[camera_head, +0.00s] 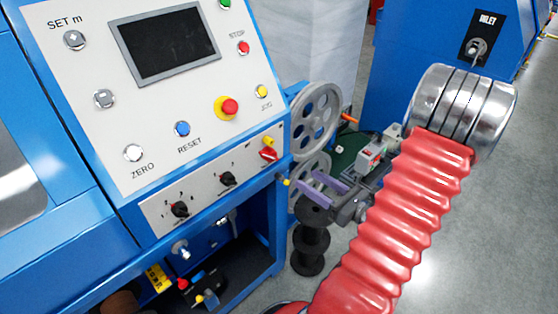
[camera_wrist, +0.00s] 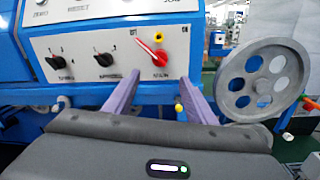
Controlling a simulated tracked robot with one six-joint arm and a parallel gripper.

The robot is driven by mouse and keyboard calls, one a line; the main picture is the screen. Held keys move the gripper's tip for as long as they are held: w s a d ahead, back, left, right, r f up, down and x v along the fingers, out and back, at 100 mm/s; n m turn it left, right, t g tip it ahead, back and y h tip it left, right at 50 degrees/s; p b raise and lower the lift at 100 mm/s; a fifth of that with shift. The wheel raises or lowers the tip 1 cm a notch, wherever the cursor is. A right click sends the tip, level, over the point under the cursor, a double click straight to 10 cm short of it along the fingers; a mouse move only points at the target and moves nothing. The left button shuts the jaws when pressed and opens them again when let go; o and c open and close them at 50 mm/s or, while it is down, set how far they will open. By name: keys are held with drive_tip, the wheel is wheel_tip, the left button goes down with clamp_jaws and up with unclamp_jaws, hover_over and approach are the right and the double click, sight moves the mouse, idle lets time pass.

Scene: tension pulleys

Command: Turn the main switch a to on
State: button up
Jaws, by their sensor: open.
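A red rotary switch (camera_head: 268,154), likely main switch a, sits at the right end of the lower grey switch panel. It also shows in the wrist view (camera_wrist: 152,48), its handle slanting from upper left to lower right. Small labels stand to its upper left and right, too blurred to read surely. My gripper (camera_head: 309,182) is open and empty, to the right of and lower than the switch in the head view. In the wrist view its two purple fingers (camera_wrist: 158,84) point at the panel, apart from each other, below the switch. No contact with the switch shows.
Two black knobs (camera_head: 180,209) (camera_head: 227,179) lie left of the switch on the panel. A yellow part (camera_wrist: 158,38) is just above it. Grey pulley wheels (camera_head: 315,118) stand right of the machine. A red emergency button (camera_head: 229,107) is on the upper panel.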

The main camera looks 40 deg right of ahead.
sight(276, 159)
drive_tip(key=shift+w+a, duration=0.2)
drive_tip(key=shift+w, duration=2.05)
drive_tip(key=shift+w+a, duration=0.15)
drive_tip(key=shift+w, duration=2.05)
drive_tip(key=shift+w+a, duration=0.2)
drive_tip(key=shift+w, duration=2.05)
drive_tip(key=shift+c, duration=0.2)
clamp_jaws()
drive_tip(key=shift+d, duration=0.2)
drive_tip(key=shift+a, duration=0.1)
